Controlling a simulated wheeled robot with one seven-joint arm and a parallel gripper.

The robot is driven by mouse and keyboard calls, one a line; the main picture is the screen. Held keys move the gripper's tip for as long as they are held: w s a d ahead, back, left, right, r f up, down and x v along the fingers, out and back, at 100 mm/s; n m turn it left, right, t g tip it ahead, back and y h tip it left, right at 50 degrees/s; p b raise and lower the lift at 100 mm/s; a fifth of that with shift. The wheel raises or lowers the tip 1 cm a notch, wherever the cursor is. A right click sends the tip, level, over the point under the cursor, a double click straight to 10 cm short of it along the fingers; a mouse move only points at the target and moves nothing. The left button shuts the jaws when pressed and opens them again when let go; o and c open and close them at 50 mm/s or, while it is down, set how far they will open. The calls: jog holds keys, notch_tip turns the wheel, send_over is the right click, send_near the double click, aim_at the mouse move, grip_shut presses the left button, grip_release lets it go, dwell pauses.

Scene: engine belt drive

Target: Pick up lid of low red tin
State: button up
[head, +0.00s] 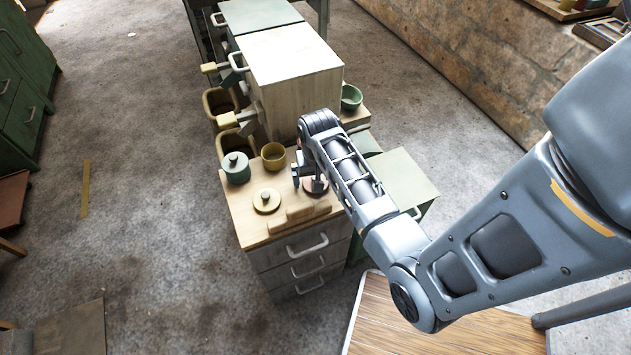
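A low reddish-brown tin (316,188) sits on the wooden top of a small drawer cabinet, toward its right side. My arm hides much of it, and I cannot make out its lid apart from its body. My gripper (306,181) points down right at the tin, with one dark finger showing on its left. The fingertips are too small and too covered to tell whether they touch the lid or how wide they stand.
A tall pale cabinet (290,75) stands close behind.

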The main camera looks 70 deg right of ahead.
jog(key=c, duration=1)
jog(key=shift+r, duration=0.1)
